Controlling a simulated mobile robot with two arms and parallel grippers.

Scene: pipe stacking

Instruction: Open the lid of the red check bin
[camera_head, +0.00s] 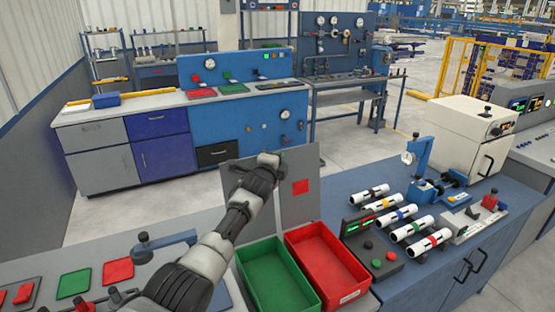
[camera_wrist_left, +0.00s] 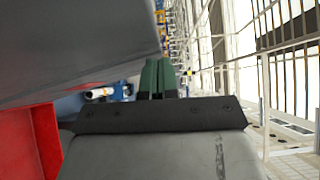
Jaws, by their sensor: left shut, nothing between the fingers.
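The red check bin (camera_head: 328,268) is an open-topped red tray on the bench, with a white label on its front. Its grey lid (camera_head: 299,205), marked with a red square, stands raised at the back of the bin. My left gripper (camera_head: 268,158) is shut and empty at the upper left edge of this lid; I cannot tell whether they touch. In the left wrist view my green fingertips (camera_wrist_left: 157,78) are together. A grey panel (camera_wrist_left: 70,45) and a red wall (camera_wrist_left: 32,145) show at the left there. My right gripper is not in view.
A green bin (camera_head: 275,275) stands open left of the red one, with a grey panel behind it partly hidden by my arm. Several white pipes (camera_head: 405,213) and a dark button box (camera_head: 370,250) are on the bench at the right.

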